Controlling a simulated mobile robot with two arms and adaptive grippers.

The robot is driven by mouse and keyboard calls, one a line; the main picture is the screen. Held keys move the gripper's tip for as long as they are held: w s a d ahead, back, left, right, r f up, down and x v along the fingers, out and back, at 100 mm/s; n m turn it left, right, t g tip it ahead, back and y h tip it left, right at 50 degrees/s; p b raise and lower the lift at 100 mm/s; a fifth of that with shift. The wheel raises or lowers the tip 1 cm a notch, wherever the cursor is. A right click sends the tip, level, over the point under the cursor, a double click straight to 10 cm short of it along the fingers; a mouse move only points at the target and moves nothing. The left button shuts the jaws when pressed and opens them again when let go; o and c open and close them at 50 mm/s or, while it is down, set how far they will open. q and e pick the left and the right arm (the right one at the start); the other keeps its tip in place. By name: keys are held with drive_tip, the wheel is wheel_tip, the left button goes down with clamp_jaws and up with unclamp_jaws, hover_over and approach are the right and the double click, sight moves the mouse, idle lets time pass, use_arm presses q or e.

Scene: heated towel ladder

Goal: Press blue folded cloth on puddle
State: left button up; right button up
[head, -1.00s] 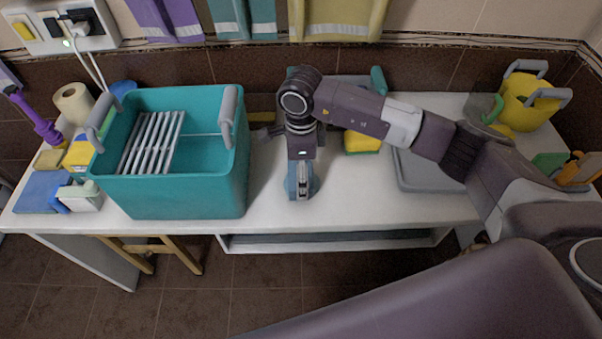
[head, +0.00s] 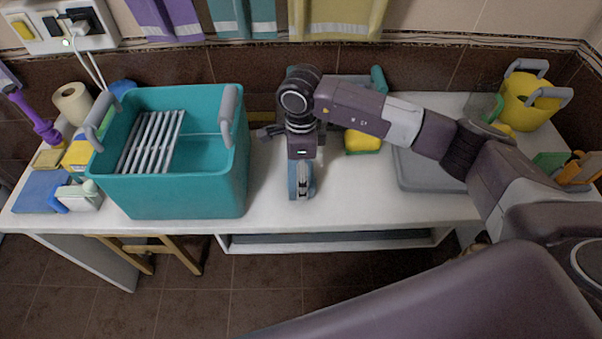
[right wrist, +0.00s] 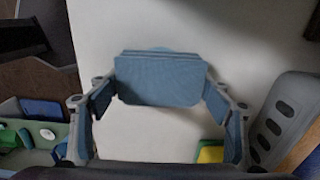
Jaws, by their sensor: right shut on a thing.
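My right gripper (head: 301,188) points down over the white tabletop and is shut on the blue folded cloth (right wrist: 158,82). In the right wrist view, the cloth spans between the two fingers (right wrist: 158,98). In the head view, only a blue sliver of the cloth shows beside the fingers. I cannot tell whether the cloth touches the table. My left gripper is not in view.
A teal tub (head: 190,195) with a grey rack stands just left of the gripper. A yellow sponge (head: 362,142) and grey tray (head: 420,180) lie to the right.

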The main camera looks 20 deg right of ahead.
idle(0.6)
drive_tip(key=shift+r+p, duration=1.8)
drive_tip(key=shift+r, duration=1.7)
drive_tip(key=shift+f, duration=0.1)
drive_tip(key=shift+f+b, duration=2.6)
drive_tip(key=shift+f, duration=0.3)
drive_tip(key=shift+f+b, duration=0.35)
drive_tip(key=shift+f, duration=0.05)
drive_tip(key=shift+f, duration=0.1)
drive_tip(key=shift+s+f+b, duration=0.1)
drive_tip(key=shift+f+b, duration=0.05)
drive_tip(key=shift+b, duration=0.25)
